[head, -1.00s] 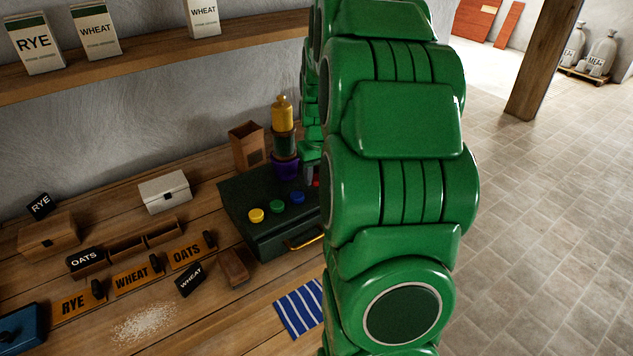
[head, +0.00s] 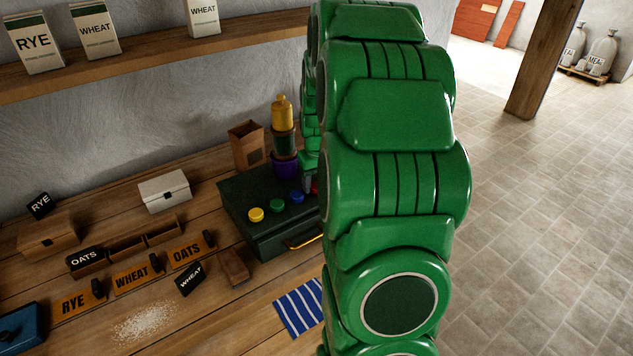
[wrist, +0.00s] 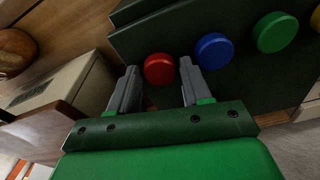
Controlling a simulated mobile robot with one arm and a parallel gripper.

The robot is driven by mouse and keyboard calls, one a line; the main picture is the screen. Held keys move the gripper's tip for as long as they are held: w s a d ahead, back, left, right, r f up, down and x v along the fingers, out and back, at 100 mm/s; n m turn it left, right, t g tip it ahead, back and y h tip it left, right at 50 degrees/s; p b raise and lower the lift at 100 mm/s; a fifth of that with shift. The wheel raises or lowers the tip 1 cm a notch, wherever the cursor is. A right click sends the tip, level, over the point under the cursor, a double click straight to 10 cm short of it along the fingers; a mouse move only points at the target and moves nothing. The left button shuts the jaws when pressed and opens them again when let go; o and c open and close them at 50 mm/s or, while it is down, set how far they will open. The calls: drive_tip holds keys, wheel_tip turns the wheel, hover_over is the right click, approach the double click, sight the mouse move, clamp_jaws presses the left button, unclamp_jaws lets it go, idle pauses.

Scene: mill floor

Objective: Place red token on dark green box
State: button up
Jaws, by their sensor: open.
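The red token (wrist: 158,69) rests on the dark green box (wrist: 150,33), next to the blue token (wrist: 214,51) in the wrist view. My gripper (wrist: 160,73) is open, with one finger on each side of the red token and a gap visible on both sides. In the head view, only a red sliver of the token (head: 315,188) shows beside my arm. The dark green box (head: 262,228) lies on the wooden bench, its right part hidden by my arm. The fingertips are mostly hidden there.
The green token (head: 277,204) and yellow token (head: 256,215) also sit on the box. A stack of coloured canisters (head: 284,142) and a brown paper bag (head: 246,146) stand behind it. A striped cloth (head: 300,308) lies in front. A white box (head: 165,191) stands left.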

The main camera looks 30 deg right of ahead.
wheel_tip(320, 180, up, 12)
drive_tip(key=s, duration=0.1)
drive_tip(key=s+a+r+n+g, duration=0.1)
drive_tip(key=s+a+r, duration=0.1)
drive_tip(key=s+a, duration=1.2)
drive_tip(key=s+a+f+g, duration=0.1)
drive_tip(key=s+a, duration=0.5)
drive_tip(key=s, duration=0.3)
drive_tip(key=s+a+f+n+g, duration=0.1)
drive_tip(key=s+a, duration=0.5)
drive_tip(key=s, duration=0.2)
drive_tip(key=shift+s+f, duration=0.35)
